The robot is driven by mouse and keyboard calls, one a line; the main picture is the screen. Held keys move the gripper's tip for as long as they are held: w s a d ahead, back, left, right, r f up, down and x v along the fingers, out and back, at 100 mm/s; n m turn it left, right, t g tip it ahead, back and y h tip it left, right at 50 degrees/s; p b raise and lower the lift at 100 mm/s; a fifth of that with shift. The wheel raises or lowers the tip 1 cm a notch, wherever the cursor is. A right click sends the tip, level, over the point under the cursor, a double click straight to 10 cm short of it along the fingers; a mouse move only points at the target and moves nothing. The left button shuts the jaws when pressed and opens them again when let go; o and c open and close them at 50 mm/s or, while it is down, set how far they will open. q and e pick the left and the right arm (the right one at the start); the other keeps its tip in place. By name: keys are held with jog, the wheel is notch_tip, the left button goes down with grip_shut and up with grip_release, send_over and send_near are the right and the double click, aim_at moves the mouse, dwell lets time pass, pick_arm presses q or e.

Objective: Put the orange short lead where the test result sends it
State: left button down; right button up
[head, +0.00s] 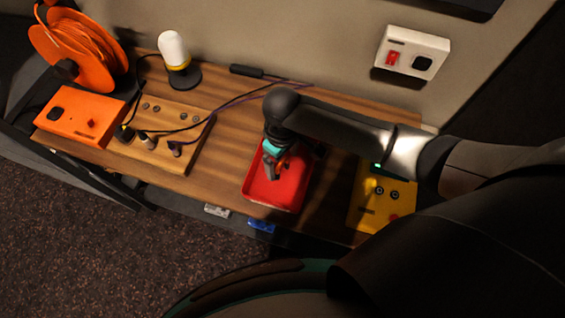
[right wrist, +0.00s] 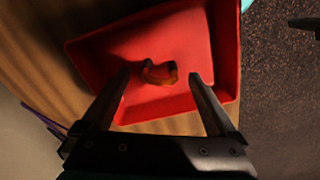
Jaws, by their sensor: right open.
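The orange short lead (right wrist: 158,72) lies as a small coil in the red tray (head: 276,202); the tray also fills the middle of the right wrist view (right wrist: 193,40). My right gripper (head: 271,172) is over the tray in the head view. In the right wrist view its two fingers (right wrist: 159,75) are apart, with the lead seen between their tips and nothing held. In the head view the gripper hides the lead. A yellow box (head: 366,212) with sockets and a small lit green light (head: 377,165) stands right of the tray, partly behind my right arm. My left gripper is not seen.
A wooden board (head: 190,150) with plugs and dark cables, an orange box (head: 82,118), an orange cable reel (head: 75,45) and a white lamp (head: 173,48) stand left. A grey label (head: 216,210) and a blue label (head: 261,226) show at the desk's front edge.

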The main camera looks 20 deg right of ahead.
aim_at(282, 162)
notch_tip(282, 162, up, 10)
jog(key=shift+f+p, duration=0.25)
jog(key=shift+p, duration=0.4)
